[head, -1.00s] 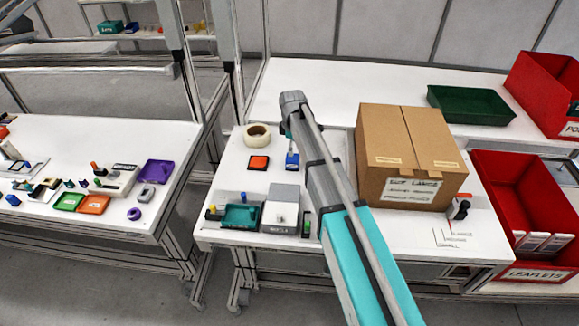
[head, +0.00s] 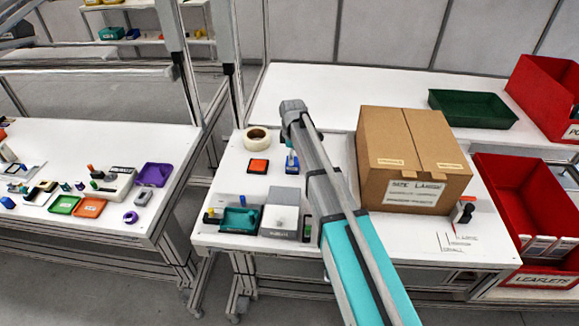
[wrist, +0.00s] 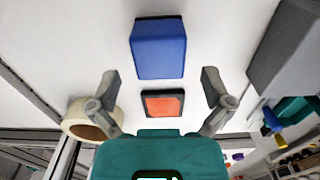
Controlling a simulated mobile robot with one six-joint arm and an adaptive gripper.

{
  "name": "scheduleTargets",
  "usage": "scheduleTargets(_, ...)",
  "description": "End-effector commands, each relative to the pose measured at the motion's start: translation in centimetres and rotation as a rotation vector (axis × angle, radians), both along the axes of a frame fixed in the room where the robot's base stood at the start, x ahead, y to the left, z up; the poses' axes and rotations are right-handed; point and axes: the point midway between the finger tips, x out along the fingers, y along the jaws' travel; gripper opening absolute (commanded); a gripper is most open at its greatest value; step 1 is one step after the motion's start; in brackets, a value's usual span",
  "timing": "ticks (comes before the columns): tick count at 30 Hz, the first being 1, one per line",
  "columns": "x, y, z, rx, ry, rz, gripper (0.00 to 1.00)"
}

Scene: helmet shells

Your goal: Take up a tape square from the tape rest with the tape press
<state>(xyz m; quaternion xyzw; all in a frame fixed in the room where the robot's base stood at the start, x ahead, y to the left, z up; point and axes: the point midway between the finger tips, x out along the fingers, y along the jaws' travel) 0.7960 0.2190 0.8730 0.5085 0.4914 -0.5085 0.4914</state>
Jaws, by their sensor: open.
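A blue block (wrist: 158,48), which looks like the tape press, stands on the white table. It shows in the head view (head: 292,162) as a small blue piece beside my arm. An orange square in a dark frame (wrist: 162,104), perhaps the tape rest with its tape, lies near it; it also shows in the head view (head: 258,166). My gripper (wrist: 160,84) is open and empty, its fingers spread to either side with the blue block ahead between them in the wrist view. I cannot tell the distance. In the head view my arm hides the fingers.
A cream tape roll (head: 257,139) stands behind the orange square. A grey box (head: 280,213) and a teal tray (head: 240,221) are at the front. A large cardboard box (head: 414,160) stands right of my arm, with red bins (head: 520,205) further right.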

Motion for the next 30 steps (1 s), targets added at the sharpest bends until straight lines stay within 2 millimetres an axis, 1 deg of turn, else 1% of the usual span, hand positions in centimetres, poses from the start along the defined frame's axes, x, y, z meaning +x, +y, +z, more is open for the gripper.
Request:
scheduleTargets(1,0.0,0.0,-0.6,0.0,0.0,0.0,1.0)
scheduleTargets(15,0.1,-0.2,-4.1,0.0,0.0,0.0,1.0)
scheduleTargets(21,0.1,-0.2,-4.7,0.0,0.0,0.0,1.0)
scheduleTargets(30,0.1,-0.3,-4.7,0.0,0.0,0.0,1.0)
